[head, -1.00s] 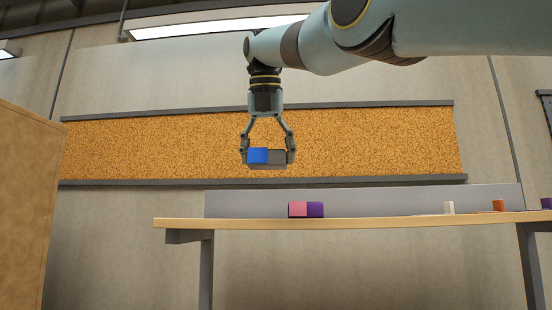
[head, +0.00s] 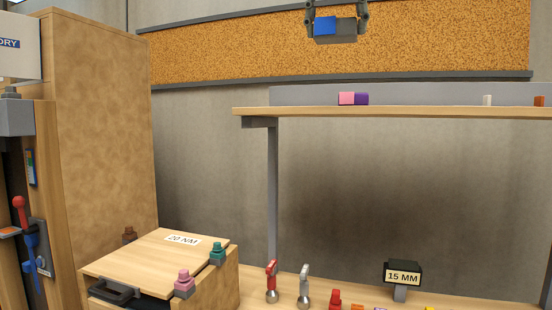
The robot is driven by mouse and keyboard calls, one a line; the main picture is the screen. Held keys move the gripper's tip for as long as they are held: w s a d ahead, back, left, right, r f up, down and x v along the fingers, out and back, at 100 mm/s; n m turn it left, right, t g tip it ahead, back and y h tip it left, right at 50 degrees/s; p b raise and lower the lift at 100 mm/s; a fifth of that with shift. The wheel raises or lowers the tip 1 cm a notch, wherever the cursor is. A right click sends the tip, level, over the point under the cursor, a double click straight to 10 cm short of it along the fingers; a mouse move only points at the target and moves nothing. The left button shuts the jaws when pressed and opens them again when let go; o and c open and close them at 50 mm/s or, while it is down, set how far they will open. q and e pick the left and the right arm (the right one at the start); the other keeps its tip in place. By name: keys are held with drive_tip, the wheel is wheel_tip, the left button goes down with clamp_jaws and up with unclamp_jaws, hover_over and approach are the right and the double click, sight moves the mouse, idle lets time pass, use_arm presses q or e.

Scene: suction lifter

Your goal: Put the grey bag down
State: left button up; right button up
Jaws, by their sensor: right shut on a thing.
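My right gripper (head: 336,24) is at the top of the head view, with only its fingers showing. It is shut on a small block-shaped thing, grey (head: 347,32) with a bright blue part at its left, which I take to be the grey bag. The thing hangs level in the air, in the picture above the wooden shelf (head: 420,112) and in front of the cork strip. It is clear of the shelf. My left gripper is not in view.
Below are a wooden box marked 20 NM (head: 150,258) and a 15 MM sign (head: 403,277). A tall wooden cabinet (head: 100,130) stands left.

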sight(336, 40)
drive_tip(key=shift+s+f+b, duration=0.35)
drive_tip(key=shift+s+b, duration=0.25)
drive_tip(key=shift+s, duration=0.3)
drive_tip(key=b+x, duration=0.2)
drive_tip(key=x, duration=0.1)
drive_tip(key=shift+w+a+f, duration=0.2)
drive_tip(key=shift+w, duration=0.1)
use_arm(q)
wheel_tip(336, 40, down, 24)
drive_tip(key=b, duration=2.1)
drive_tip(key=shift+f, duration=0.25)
use_arm(e)
wheel_tip(336, 40, down, 22)
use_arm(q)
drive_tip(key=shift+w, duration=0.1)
use_arm(e)
drive_tip(key=shift+r, duration=0.1)
